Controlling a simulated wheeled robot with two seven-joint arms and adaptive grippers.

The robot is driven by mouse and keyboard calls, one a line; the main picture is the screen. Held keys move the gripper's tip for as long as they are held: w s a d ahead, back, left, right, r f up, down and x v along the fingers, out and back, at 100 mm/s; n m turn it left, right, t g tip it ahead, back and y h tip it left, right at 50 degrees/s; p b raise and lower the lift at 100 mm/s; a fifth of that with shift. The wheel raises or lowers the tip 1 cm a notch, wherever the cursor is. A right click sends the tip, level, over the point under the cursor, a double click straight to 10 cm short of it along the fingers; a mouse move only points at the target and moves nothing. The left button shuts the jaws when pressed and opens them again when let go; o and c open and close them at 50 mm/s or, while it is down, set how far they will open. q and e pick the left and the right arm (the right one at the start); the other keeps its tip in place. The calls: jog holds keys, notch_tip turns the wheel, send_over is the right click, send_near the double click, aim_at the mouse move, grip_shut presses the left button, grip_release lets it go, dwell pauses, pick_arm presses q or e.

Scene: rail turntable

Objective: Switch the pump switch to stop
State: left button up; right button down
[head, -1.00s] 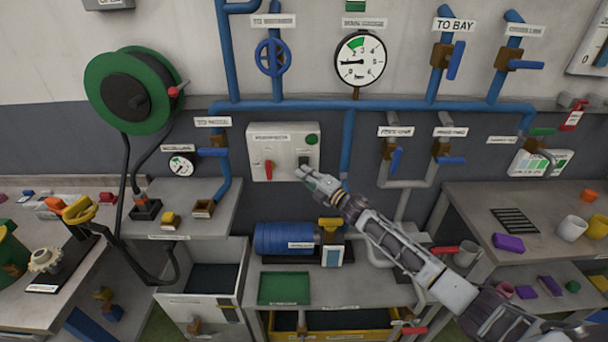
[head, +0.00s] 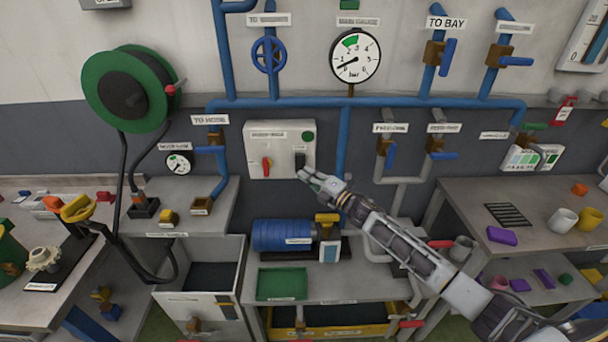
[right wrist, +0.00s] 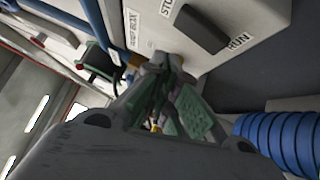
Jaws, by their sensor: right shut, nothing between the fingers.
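The pump switch (head: 300,160) is a black lever on the right part of a pale wall box (head: 280,138). In the right wrist view the black switch (right wrist: 203,30) lies between a partly cut-off "STO" label and a "RUN" label. My right gripper (head: 303,174) is shut and empty, with its tips just below the switch in the head view. The right gripper's tips (right wrist: 163,62) are close to the box face in the wrist view, apart from the switch in the picture. I cannot tell which position the switch is in. My left gripper is not in view.
A red selector (head: 266,166) and a green round lamp (head: 308,136) are on the same box. A blue pump (head: 283,235) stands below. Blue pipes (head: 343,150) run beside the box.

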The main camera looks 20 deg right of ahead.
jog(key=r+b+v, duration=0.1)
jog(key=v, duration=0.5)
jog(key=shift+s+d+r, duration=0.2)
jog(key=shift+s+r, duration=0.15)
jog(key=shift+s, duration=0.1)
jog(key=shift+f, duration=0.1)
dwell(0.5)
